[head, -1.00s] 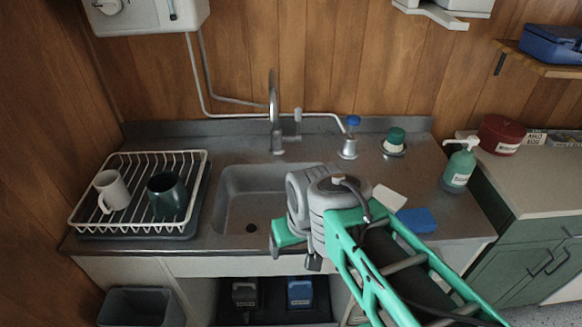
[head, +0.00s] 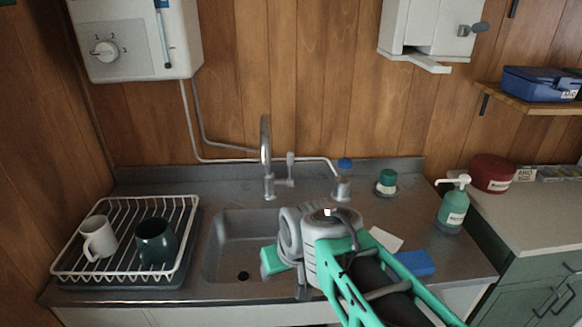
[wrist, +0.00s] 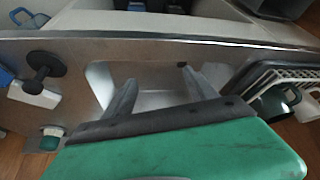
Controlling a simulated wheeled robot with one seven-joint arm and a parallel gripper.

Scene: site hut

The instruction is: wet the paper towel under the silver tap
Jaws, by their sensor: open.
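The silver tap (head: 266,150) is a tall gooseneck standing at the back of the sink (head: 225,245). My gripper (wrist: 160,90) is open and empty in the wrist view, its two fingers apart over the sink basin. In the head view my wrist hangs over the sink's right side, in front of and below the tap, and hides part of the basin. The fingertips are mostly hidden there. A flat cream-white piece (head: 386,238), possibly the paper towel, lies on the counter right of my arm. It seems to show in the wrist view (wrist: 34,95) too.
A blue cloth or sponge (head: 415,263) lies beside the white piece. A rack (head: 80,262) with mugs is left of the sink. A dispenser (head: 428,35) hangs above.

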